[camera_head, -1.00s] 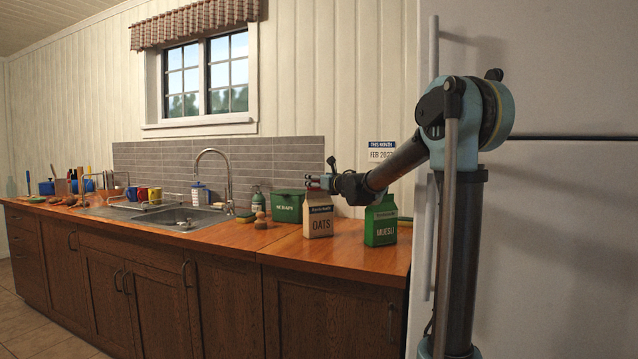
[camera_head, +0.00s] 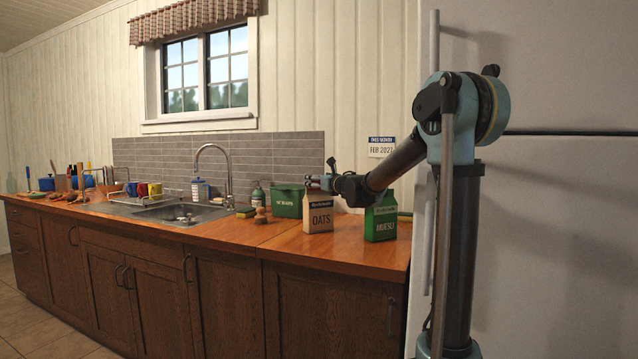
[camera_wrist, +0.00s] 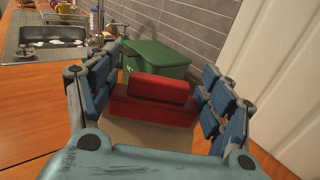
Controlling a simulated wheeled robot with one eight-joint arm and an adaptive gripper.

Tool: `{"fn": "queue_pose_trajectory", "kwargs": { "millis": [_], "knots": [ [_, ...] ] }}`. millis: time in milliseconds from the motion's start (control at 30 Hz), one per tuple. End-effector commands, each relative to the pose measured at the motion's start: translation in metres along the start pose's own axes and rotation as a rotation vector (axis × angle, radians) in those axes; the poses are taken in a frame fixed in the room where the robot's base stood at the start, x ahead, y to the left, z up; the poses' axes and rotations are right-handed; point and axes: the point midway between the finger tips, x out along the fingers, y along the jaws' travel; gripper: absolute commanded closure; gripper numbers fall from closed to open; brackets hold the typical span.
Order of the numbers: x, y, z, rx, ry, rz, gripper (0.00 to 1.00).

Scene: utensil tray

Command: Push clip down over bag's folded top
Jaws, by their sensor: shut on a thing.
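The beige oats bag (camera_head: 318,220) stands upright near the counter's front edge. My gripper (camera_head: 318,183) is level with its top in the head view. In the wrist view my gripper (camera_wrist: 160,78) is shut on a red clip (camera_wrist: 150,109), with blue finger pads on both sides of it. The clip sits right over the beige top of the bag (camera_wrist: 150,134). How far the clip is down over the fold is hidden. In the head view the clip is too small to make out.
A green muesli bag (camera_head: 380,223) stands to the right, below my forearm. A green scraps bin (camera_head: 288,201) stands behind the oats bag, and it also shows just beyond the clip in the wrist view (camera_wrist: 158,58). The sink (camera_head: 180,213) lies further left.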

Motion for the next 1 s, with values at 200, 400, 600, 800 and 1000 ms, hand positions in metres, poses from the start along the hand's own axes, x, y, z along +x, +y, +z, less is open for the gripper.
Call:
{"fn": "queue_pose_trajectory", "kwargs": {
  "millis": [200, 400, 600, 800, 1000],
  "knots": [
    [0.0, 0.0, -0.002, 0.0, 0.0, 0.0, 0.03],
    [0.0, 0.0, -0.002, 0.0, 0.0, 0.0, 0.03],
    [0.0, 0.0, -0.002, 0.0, 0.0, 0.0, 0.03],
    [-0.009, 0.0, -0.002, 0.0, 0.0, 0.0, 0.03],
    [-0.036, -0.001, -0.002, 0.0, 0.0, -0.002, 0.03]
  ]
}}
